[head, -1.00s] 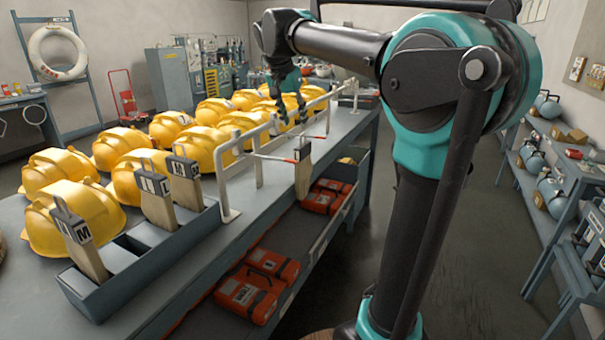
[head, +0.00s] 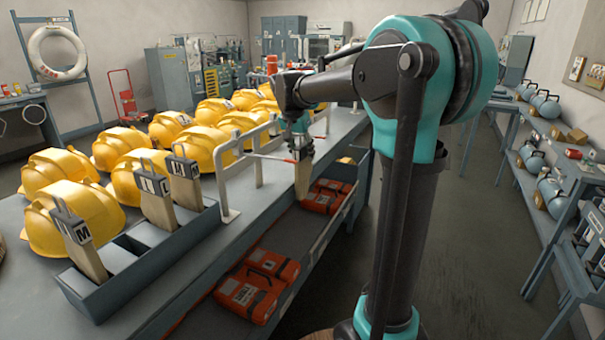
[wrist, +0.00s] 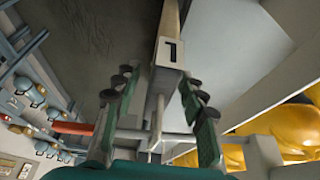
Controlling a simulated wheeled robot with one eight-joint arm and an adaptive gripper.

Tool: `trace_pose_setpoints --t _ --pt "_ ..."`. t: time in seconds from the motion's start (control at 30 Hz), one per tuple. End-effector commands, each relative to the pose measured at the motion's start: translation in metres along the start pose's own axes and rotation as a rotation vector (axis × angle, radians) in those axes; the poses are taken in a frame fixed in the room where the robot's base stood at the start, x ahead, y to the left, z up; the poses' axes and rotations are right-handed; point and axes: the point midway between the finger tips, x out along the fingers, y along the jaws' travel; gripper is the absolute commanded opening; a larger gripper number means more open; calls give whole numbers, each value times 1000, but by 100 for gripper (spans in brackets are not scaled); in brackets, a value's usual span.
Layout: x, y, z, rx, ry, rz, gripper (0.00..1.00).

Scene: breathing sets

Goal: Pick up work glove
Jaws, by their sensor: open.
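A tan work glove (head: 302,182) hangs by a pale clip from a red-and-white bar at the bench's front edge. In the wrist view a strip of the glove (wrist: 168,18) shows beyond its clip, which bears a dark mark like a "1" (wrist: 171,51). My gripper (head: 299,150) is at the clip, above the glove's body. In the wrist view its two green fingers (wrist: 157,82) are open, one on each side of the clip's handle. I cannot tell whether they touch it. The fingers hide part of the clip in the head view.
Several clipped gloves stand in a grey bin (head: 150,250) at the bench's front left. Yellow helmets (head: 128,180) fill the bench top. A white rail (head: 222,180) stands beside the bar. Red cases (head: 262,275) lie on the lower shelf. The floor at right (head: 465,230) is clear.

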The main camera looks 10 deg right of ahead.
Motion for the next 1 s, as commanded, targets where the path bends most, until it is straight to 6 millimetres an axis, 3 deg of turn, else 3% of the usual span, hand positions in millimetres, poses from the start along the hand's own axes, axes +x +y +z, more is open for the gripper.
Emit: trace_pose_setpoints --t 0.3,0.63,1.0 --pt "6 0 0 0 0 0 41" --pt "6 0 0 0 0 0 0" --pt "6 0 0 0 0 0 0"
